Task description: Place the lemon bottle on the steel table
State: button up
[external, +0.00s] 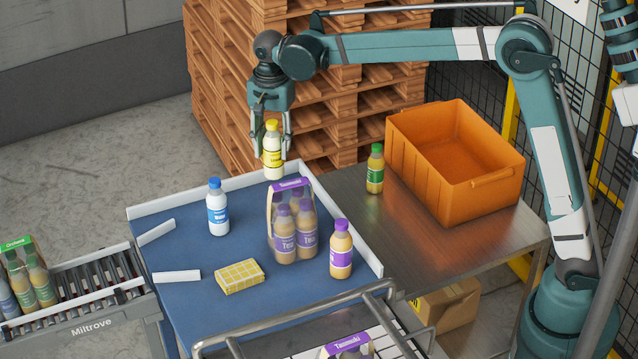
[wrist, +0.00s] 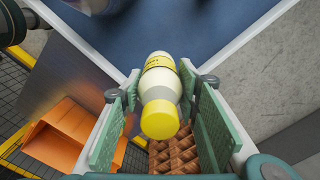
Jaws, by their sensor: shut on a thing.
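The lemon bottle (external: 272,160), pale with a yellow cap and yellow label, is held upright between the fingers of my gripper (external: 271,143). It hangs above the far corner of the blue table. In the wrist view the lemon bottle (wrist: 160,95) sits between the two green finger pads of my gripper (wrist: 158,112), cap toward the camera. The steel table (external: 430,235) is to the right of the blue table. It also shows at the left in the wrist view (wrist: 70,62).
On the steel table stand a green-capped bottle (external: 375,170) and an orange crate (external: 455,160). The blue table (external: 185,260) holds a blue-capped bottle (external: 217,208), a purple-topped pack (external: 291,225), a purple-capped bottle (external: 341,250) and a yellow block (external: 239,277). Bare steel lies in front of the crate.

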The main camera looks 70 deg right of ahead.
aim_at(272, 122)
notch_tip(272, 122, up, 5)
jog(key=shift+r, duration=0.15)
jog(key=s+d+n, duration=0.1)
jog(key=s+d, duration=1.1)
jog(key=d, duration=0.3)
jog(key=s+d, duration=1.3)
jog(key=d, duration=0.2)
notch_tip(272, 122, down, 23)
jog(key=shift+r, duration=0.2)
jog(key=shift+a, duration=0.1)
jog(key=shift+f, duration=2.95)
